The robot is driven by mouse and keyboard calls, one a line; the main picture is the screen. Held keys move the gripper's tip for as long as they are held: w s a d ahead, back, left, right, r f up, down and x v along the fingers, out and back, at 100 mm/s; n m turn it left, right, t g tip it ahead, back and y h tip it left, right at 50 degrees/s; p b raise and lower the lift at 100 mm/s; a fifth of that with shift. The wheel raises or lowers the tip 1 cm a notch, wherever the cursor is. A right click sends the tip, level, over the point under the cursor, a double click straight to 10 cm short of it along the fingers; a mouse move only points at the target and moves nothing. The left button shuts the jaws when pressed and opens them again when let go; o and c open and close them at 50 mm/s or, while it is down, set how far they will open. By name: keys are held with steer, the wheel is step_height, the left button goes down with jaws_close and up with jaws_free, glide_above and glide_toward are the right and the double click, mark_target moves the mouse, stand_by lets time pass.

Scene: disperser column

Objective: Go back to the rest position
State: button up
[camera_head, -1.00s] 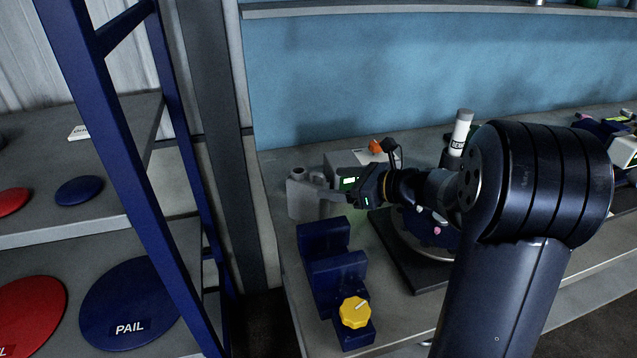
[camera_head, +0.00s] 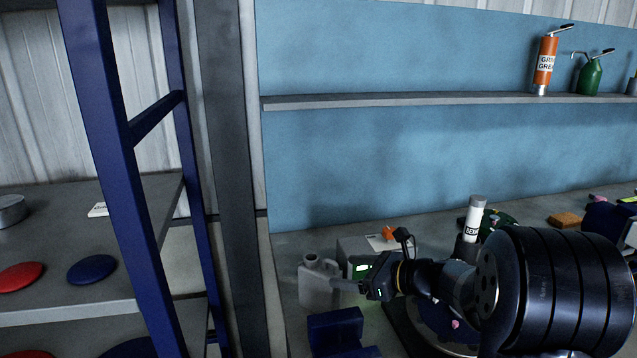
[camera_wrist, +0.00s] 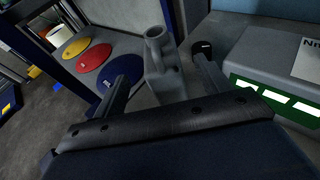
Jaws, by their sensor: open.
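My gripper (camera_head: 348,285) is over the left end of the workbench, beside a grey jug (camera_head: 318,287) with a handle and neck. In the wrist view my gripper (camera_wrist: 161,62) has its two fingers wide apart with nothing held between them. The grey jug (camera_wrist: 163,75) appears upright beyond and between the fingers there. I cannot tell whether a finger touches it. My arm reaches in from the lower right of the head view.
A grey box with a green-lit panel (camera_head: 360,268) stands close to the gripper. A blue block (camera_head: 335,330), a white-labelled cylinder (camera_head: 473,220) and a wall shelf (camera_head: 400,101) are around. A blue-framed rack (camera_head: 120,150) with red and blue lids stands at left.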

mark_target(320, 267)
steer(key=x, duration=0.8)
steer(key=shift+a+f+p, duration=0.15)
steer(key=shift+p, duration=0.15)
steer(key=shift+r, duration=1.15)
